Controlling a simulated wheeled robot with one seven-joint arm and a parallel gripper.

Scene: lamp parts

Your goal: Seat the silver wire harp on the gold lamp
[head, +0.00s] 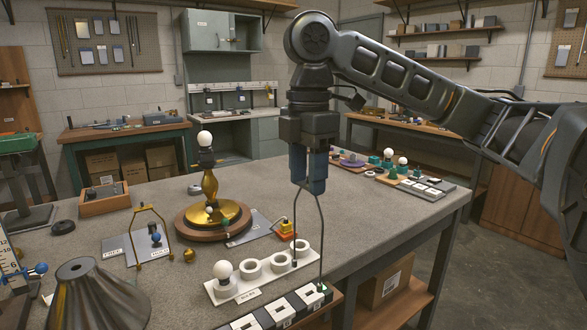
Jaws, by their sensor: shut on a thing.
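The gold lamp (210,186) stands upright on a round wooden base on the grey bench, left of my gripper. A white bulb (204,139) tops it above a dark socket. My gripper (307,188) points down and is shut on the top of the silver wire harp (322,232), which looks dark grey here. The harp hangs with its two legs downward, right of the lamp and apart from it. Its leg ends overlap the white ring holder and the black-and-white strip in the picture; I cannot tell whether they touch.
The white holder (228,290) carries a bulb and several rings. A black-and-white strip (275,315) lies at the front edge. A brass-coloured harp (152,215) stands left of the lamp, behind a grey cone shade (98,295). An orange-and-yellow part (286,230) lies between lamp and harp.

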